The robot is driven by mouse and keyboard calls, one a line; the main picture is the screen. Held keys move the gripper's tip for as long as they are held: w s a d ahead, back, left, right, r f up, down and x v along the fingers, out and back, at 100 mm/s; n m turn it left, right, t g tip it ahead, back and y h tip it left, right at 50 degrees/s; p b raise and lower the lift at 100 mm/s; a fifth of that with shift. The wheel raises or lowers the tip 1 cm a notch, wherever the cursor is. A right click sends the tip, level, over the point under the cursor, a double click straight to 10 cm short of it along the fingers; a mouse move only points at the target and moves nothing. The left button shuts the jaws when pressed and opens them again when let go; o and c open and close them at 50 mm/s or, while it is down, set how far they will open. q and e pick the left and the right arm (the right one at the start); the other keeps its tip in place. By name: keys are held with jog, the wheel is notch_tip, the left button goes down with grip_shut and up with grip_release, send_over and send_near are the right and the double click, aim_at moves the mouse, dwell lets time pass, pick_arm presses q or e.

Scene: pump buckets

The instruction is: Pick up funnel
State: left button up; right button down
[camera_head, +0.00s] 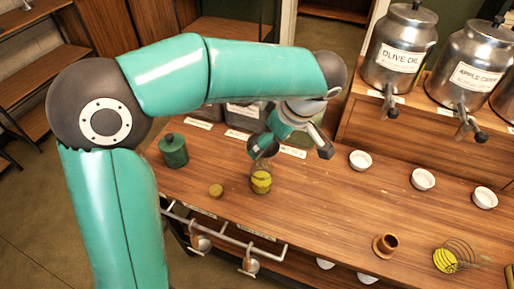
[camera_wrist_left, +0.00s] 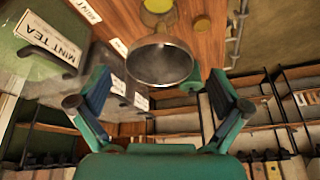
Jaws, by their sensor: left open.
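A shiny metal funnel (camera_wrist_left: 160,62) shows its wide mouth in the left wrist view, centred ahead of my left gripper (camera_wrist_left: 157,84). My left gripper is open, with its fingers either side of the funnel's line and nothing between them. In the head view, the gripper (camera_head: 298,138) hangs over the counter, close to the funnel (camera_head: 262,147). The funnel appears to sit in the top of a glass jar (camera_head: 261,181) with yellow contents; its spout is hidden. The jar also shows beyond the funnel in the wrist view (camera_wrist_left: 158,6). My right gripper is not in view.
On the wooden counter (camera_head: 320,210), a green canister (camera_head: 173,150) and a cork lid (camera_head: 216,190) stand left of the jar. Several white bowls (camera_head: 360,160) lie to the right. Steel dispensers (camera_head: 400,48) stand behind. A wooden cup (camera_head: 385,245) is at the front.

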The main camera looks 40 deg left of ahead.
aim_at(271, 152)
pick_arm(q)
jog(key=x, duration=0.4)
jog(key=shift+s+a+f, duration=0.1)
jog(key=shift+a+f, duration=0.05)
jog(key=shift+c, duration=0.2)
jog(key=c, duration=1.1)
